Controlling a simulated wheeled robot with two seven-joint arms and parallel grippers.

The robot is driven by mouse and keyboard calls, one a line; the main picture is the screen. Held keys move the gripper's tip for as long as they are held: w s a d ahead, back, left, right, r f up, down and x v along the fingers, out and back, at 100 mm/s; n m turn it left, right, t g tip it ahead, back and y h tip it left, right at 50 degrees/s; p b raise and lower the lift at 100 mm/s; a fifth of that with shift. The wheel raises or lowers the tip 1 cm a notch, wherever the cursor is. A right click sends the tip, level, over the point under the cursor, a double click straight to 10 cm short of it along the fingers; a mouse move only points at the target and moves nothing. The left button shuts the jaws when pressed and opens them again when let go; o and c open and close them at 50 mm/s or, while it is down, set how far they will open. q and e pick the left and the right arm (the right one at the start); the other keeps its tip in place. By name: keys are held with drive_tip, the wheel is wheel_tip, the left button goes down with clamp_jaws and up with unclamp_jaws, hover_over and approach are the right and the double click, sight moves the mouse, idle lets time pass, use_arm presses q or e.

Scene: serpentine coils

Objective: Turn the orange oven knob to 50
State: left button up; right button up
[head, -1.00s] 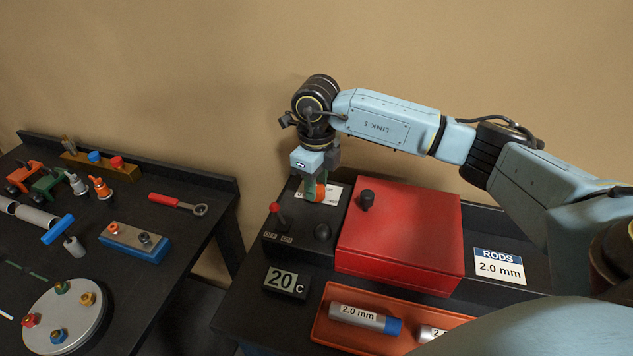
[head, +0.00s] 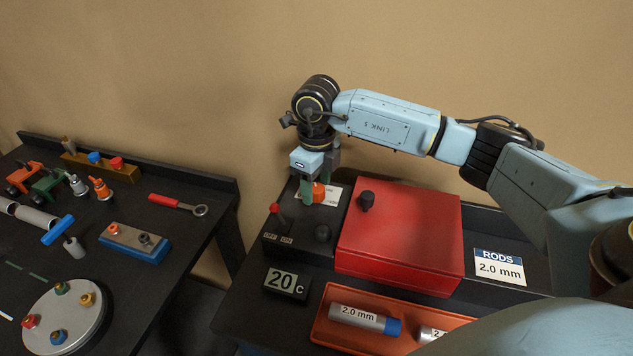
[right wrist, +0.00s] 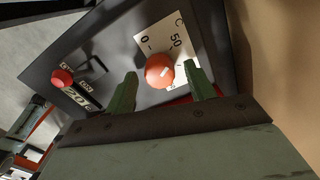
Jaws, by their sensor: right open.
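The orange oven knob (head: 319,192) stands on the black control box (head: 292,243) left of the red-lidded oven (head: 400,235). The right wrist view shows the round knob (right wrist: 157,68) with a small white mark, in front of a white scale plate (right wrist: 172,36) printed 0, 50 and C. My right gripper (head: 315,190) points down over the knob. Its green fingers (right wrist: 160,72) are open on both sides of the knob, with visible gaps in the wrist view. A display (head: 286,282) reads 20 C. My left gripper is not in view.
An orange tray (head: 330,335) holds labelled rods. A second table (head: 190,255) on the left carries several tools and parts.

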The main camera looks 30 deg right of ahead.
sight(317, 188)
wheel_tip(317, 188, up, 13)
drive_tip(key=shift+r+b, duration=0.2)
drive_tip(key=shift+b, duration=0.15)
